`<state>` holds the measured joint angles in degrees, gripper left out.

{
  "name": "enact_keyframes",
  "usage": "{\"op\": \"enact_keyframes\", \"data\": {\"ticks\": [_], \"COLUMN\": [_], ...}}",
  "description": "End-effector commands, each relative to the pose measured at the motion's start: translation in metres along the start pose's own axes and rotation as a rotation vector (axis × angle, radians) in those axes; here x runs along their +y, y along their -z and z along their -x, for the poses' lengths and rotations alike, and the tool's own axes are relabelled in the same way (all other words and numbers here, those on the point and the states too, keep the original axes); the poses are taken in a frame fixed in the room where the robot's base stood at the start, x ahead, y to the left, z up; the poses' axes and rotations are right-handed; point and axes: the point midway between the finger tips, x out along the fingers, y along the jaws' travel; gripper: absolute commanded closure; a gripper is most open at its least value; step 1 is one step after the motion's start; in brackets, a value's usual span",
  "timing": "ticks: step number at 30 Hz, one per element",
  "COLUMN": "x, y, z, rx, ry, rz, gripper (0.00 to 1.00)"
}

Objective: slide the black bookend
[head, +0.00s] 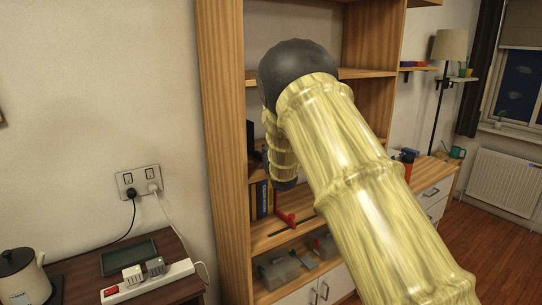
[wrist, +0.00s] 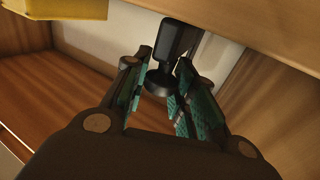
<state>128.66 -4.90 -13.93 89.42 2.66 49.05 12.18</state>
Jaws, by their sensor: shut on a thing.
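The black bookend (wrist: 179,41) shows in the wrist view as a dark upright piece with a rounded lower part, against the pale back of a wooden shelf bay. My gripper (wrist: 165,62) has its two teal-padded fingers on either side of it and is shut on it. The exact contact is partly hidden by the fingers. In the head view my own arm covers my gripper. A dark upright thing (head: 251,135) shows at the left side of the shelf bay there; I cannot tell whether it is the bookend.
The tall wooden bookcase (head: 222,130) has boards close above and below my arm. Blue books (head: 262,199) and a red stand (head: 286,216) are on a lower shelf. Grey bins (head: 280,270) stand beneath. In the wrist view a yellow block-like thing (wrist: 62,8) is at upper left.

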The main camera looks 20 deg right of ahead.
Motion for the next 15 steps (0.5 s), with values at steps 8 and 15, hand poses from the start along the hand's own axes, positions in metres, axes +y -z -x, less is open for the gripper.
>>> {"op": "enact_keyframes", "data": {"ticks": [8, 15], "x": [-0.0113, -0.0111], "y": [0.0016, 0.0015], "z": [0.0043, 0.0042], "rx": [0.002, 0.001], "ry": [0.001, 0.001], "rz": [0.001, 0.001], "gripper": [1.00, 0.61]}}
